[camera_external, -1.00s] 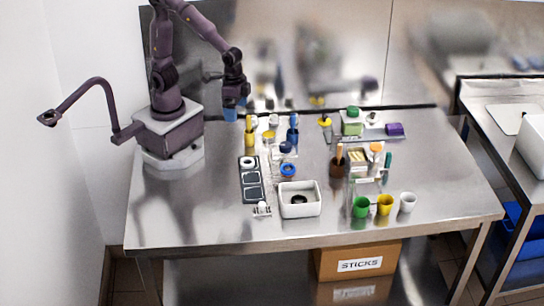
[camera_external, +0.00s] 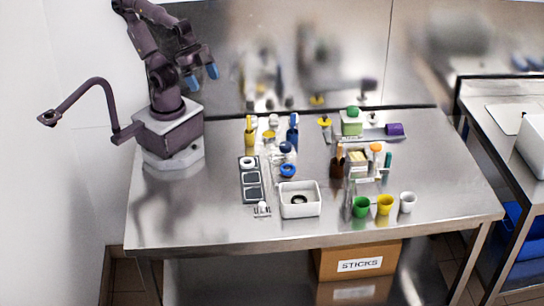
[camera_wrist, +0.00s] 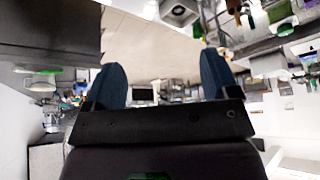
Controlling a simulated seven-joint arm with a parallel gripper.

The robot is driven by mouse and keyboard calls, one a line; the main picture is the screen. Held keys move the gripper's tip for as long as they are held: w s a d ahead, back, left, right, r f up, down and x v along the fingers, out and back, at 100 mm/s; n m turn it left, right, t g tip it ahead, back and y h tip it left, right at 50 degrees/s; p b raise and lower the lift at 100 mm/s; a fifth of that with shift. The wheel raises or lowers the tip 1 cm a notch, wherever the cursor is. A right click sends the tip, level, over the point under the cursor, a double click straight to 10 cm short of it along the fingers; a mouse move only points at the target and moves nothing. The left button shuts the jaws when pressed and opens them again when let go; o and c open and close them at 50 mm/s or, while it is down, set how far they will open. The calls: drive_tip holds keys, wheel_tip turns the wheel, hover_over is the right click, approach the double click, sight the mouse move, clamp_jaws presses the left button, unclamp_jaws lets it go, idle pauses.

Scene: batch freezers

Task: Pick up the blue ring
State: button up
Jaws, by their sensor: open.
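The blue ring (camera_external: 288,170) lies on the steel table near its middle, just behind the white bin and to the right of the dark tray. My gripper (camera_external: 202,76) is raised high above the back left of the table, far from the ring. Its two blue fingers are spread with nothing between them. The wrist view shows both blue fingers apart (camera_wrist: 160,85), and I cannot make out the ring there.
A white bin (camera_external: 300,210) with a dark ring inside stands in front of the blue ring. A dark tray (camera_external: 241,180), yellow bottle (camera_external: 250,138) and blue bottle (camera_external: 293,134) stand close by. Green (camera_external: 361,208) and yellow (camera_external: 385,205) cups are at right. The table's left front is clear.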

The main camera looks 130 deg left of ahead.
drive_tip(key=shift+a, duration=0.1)
drive_tip(key=m+g, duration=0.6)
drive_tip(key=m, duration=0.8)
hover_over(287, 170)
wheel_tip(287, 170, down, 18)
drive_tip(key=r, duration=0.1)
wheel_tip(287, 170, down, 13)
drive_tip(key=shift+f, duration=0.2)
